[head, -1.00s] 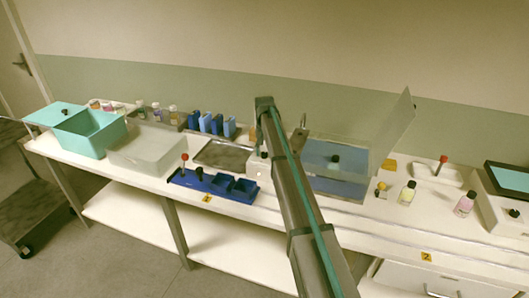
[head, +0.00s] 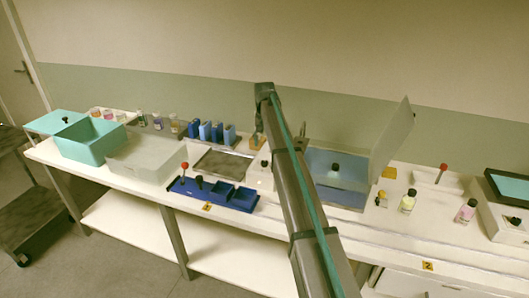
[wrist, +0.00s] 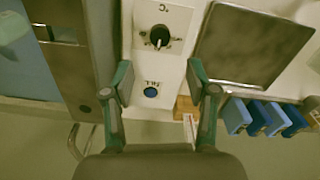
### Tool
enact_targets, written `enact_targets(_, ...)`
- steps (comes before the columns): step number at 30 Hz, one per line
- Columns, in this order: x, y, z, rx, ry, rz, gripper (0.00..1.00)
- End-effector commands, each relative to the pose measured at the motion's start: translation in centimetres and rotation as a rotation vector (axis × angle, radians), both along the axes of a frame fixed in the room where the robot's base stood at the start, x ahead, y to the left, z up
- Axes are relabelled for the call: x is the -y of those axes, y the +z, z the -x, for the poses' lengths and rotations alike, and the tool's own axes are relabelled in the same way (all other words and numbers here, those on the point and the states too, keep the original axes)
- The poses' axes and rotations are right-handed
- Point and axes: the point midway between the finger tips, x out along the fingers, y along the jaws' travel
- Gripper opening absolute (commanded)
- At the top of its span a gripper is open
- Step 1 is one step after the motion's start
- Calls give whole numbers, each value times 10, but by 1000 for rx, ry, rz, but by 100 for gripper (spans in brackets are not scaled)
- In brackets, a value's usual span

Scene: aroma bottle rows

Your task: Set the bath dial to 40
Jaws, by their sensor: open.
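The bath dial (wrist: 160,37) is a black round knob with a pale pointer line on a white panel (wrist: 143,68), marked °C, in the wrist view. The pointer points toward the bottom of the picture; scale numbers are too small to read. A blue button (wrist: 150,92) with a small label sits below the dial. My gripper (wrist: 160,75) is open and empty, its fingers on either side of the panel strip, nearer the button than the dial. I see no contact with the dial. In the head view the bath (head: 336,190) stands right of my arm.
A steel plate (wrist: 252,45) and several blue holders (wrist: 262,116) lie right of the panel in the wrist view. In the head view a blue tray (head: 213,194) is left of my arm. A raised clear lid (head: 392,140) stands at the bath's right.

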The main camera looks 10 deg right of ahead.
Motion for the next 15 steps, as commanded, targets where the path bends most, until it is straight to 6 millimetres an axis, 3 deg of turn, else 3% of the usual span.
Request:
enact_targets(6,0,23,0,0,0,0,58)
enact_targets(15,0,27,0,0,0,0,58)
